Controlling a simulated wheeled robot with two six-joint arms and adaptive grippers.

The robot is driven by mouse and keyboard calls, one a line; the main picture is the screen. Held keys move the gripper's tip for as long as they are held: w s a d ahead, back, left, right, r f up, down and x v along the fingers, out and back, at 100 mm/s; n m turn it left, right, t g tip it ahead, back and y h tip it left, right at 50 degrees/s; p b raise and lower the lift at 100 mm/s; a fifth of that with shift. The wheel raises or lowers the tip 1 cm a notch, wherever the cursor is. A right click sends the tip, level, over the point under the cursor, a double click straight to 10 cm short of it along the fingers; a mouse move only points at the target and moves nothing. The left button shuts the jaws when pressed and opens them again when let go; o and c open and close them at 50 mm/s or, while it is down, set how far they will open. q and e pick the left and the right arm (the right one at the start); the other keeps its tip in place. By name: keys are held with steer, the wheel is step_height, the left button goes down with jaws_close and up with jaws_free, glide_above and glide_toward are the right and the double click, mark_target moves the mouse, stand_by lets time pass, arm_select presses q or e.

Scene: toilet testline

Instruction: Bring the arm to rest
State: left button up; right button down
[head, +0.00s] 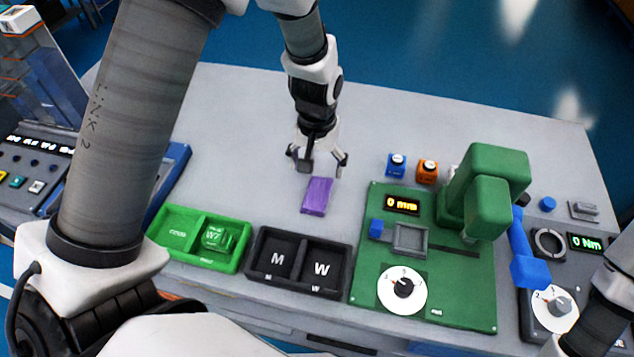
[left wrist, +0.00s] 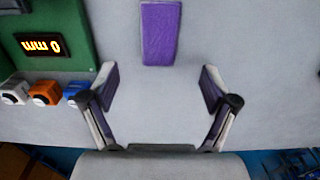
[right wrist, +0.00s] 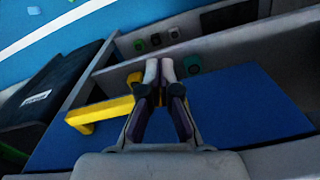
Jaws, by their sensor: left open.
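My left gripper (head: 318,158) is open and empty over the grey table, just behind a purple block (head: 317,196). In the left wrist view my open fingers (left wrist: 160,86) are spread wide, and the purple block (left wrist: 160,32) lies flat beyond them, apart from both. My right gripper (right wrist: 159,66) shows in the right wrist view with its fingers together and nothing seen between them. It is outside the head view, where only part of my right arm shows at the right edge.
A green tray (head: 245,222) and a black tray marked M and W (head: 346,248) stand at the front. A green test station (head: 460,310) and small coloured blocks are to the right. In the right wrist view a yellow bar (right wrist: 98,115) lies near blue panels. The table's back left is clear.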

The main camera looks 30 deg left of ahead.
arm_select(q)
step_height(320, 180, up, 3)
steer(key=shift+f, duration=0.1)
stand_by(0.4)
